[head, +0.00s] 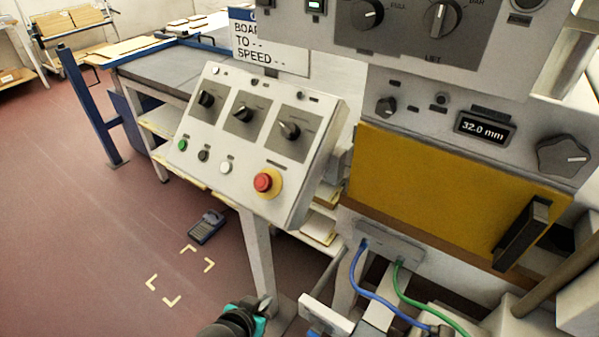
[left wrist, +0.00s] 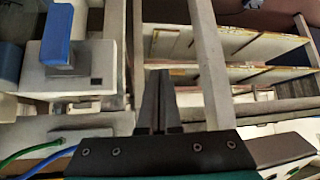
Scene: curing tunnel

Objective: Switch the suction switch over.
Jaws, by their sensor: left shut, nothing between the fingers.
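I cannot tell which control is the suction switch, as most small labels are unreadable. The tilted control panel (head: 222,130) carries three rotary switches: left (head: 207,99), middle (head: 243,114) and right (head: 290,130). In the left wrist view a blue lever-like part (left wrist: 59,35) stands on a white box (left wrist: 75,75), and its label is too small to read. My left gripper (head: 265,303) is low in the head view, below the tilted panel and apart from it. In the left wrist view its fingers (left wrist: 160,100) are shut and empty. My right gripper is not in view.
A red stop button (head: 264,182) and several small buttons are on the tilted panel. Blue (head: 362,285) and green (head: 408,285) hoses hang below the yellow cover (head: 415,185). A panel leg (head: 257,255) stands behind my left gripper. Floor at left is mostly clear.

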